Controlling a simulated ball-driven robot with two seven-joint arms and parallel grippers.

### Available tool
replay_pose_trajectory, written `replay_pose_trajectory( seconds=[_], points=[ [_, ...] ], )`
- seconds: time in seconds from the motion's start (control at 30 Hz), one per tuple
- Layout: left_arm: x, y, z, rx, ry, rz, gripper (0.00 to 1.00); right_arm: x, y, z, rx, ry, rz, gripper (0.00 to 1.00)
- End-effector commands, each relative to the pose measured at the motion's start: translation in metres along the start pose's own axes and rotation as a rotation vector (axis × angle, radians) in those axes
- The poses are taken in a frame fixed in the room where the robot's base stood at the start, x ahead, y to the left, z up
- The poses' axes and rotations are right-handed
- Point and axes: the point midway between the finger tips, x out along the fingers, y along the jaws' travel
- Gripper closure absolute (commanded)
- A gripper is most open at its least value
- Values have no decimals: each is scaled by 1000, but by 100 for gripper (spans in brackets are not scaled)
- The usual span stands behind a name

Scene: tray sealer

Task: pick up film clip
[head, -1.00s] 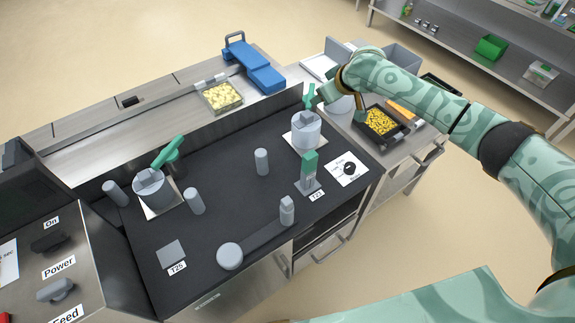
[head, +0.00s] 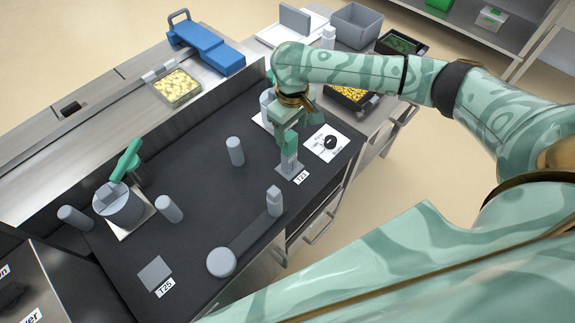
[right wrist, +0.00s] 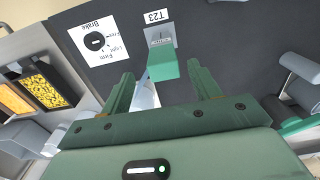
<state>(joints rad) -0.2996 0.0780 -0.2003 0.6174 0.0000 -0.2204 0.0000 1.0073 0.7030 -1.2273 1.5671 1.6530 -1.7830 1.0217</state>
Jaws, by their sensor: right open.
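The film clip, as I take it, is an upright grey piece with a green block top (head: 287,158), standing on the small grey plate labelled T23 (head: 301,177) on the black deck. In the right wrist view its green top (right wrist: 163,69) sits between the fingers, with clear gaps on both sides. My right gripper (head: 289,125) is open, just above the clip, and partly hides it. Its two fingers show in the right wrist view (right wrist: 164,82). My left gripper is not in view.
A brake dial card (head: 327,143) lies right of the clip. A grey cylinder with a green lever (head: 118,206) stands at left; another (head: 266,106) is partly hidden behind my right gripper. Several grey posts (head: 235,151) stand on the deck. The T25 plate (head: 155,272) is bare.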

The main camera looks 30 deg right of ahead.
Motion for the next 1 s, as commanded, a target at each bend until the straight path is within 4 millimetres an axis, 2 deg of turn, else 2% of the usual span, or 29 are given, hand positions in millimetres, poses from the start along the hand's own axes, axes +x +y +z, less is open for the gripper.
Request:
replay_pose_trajectory(
  seconds=[0.03,0.27,0.5,0.77,0.93,1.0],
  points=[
    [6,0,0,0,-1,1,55,10,0,0,1,-2,-2,38],
    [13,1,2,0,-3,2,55,24,-1,-1,0,0,0,38],
    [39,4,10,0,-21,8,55,65,-4,-4,0,-2,-1,38],
    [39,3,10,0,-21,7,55,66,-4,-4,-1,3,2,38],
    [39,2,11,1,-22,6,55,66,-4,-4,-1,3,2,82],
    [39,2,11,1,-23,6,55,66,-4,-4,-1,3,2,82]
  ],
)
